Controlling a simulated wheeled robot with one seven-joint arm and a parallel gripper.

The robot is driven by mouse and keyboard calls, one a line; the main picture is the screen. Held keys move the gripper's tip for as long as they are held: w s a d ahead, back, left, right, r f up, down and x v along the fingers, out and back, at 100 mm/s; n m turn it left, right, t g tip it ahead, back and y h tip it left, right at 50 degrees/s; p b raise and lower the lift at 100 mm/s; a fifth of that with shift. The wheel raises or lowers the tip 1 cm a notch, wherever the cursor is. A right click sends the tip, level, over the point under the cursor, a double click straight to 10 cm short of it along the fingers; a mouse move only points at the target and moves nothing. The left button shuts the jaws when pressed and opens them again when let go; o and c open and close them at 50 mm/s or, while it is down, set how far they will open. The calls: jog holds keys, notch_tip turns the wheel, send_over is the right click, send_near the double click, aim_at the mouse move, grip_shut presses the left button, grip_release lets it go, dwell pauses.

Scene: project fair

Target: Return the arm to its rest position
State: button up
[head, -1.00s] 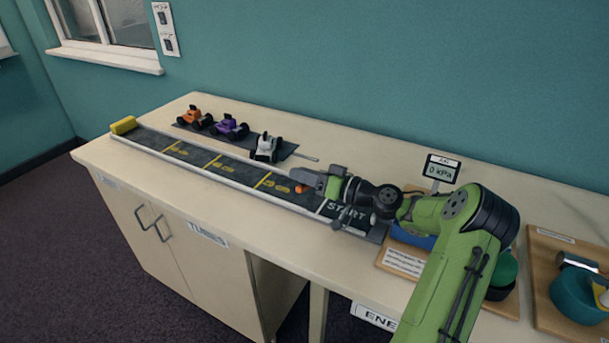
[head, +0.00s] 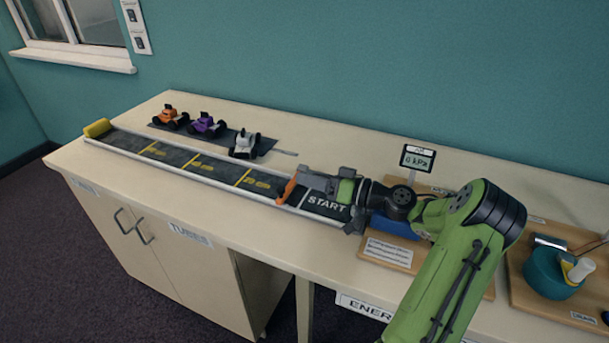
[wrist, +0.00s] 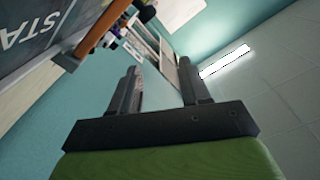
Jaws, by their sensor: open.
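My gripper (head: 303,180) is in the head view above the START end of the dark track (head: 218,169), pointing left along it. In the wrist view its two dark fingers (wrist: 158,72) stand apart with nothing between them. An orange upright piece (head: 288,188) stands on the track beside the fingertips in the head view. It also shows in the wrist view (wrist: 104,26), left of the fingers and apart from them. My green arm reaches in from the lower right.
Orange (head: 170,117), purple (head: 206,125) and white (head: 244,146) toy cars stand on a dark strip behind the track. A yellow block (head: 97,128) closes its far left end. A "0 kPa" display (head: 417,158) and a teal container (head: 552,275) are at right.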

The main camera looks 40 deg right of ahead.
dwell(0.3)
jog(key=s+a+r+n+g+h+p, duration=0.1)
jog(key=a+r+n+g+h+p, duration=0.3)
jog(key=a, duration=0.6)
jog(key=s+a+m+g+y+p, duration=0.1)
jog(key=s+a+g, duration=0.1)
jog(key=a+g, duration=0.55)
jog(key=s+a+r+m+t+h+p, duration=0.1)
jog(key=s+r, duration=0.4)
jog(key=s, duration=0.5)
jog(key=s+a+r+m+h+p, duration=0.2)
jog(key=s+r+h+p, duration=0.3)
jog(key=s, duration=0.6)
jog(key=shift+s+a+r+t, duration=0.2)
jog(key=shift+a+r+t, duration=0.15)
jog(key=shift+a+r, duration=0.3)
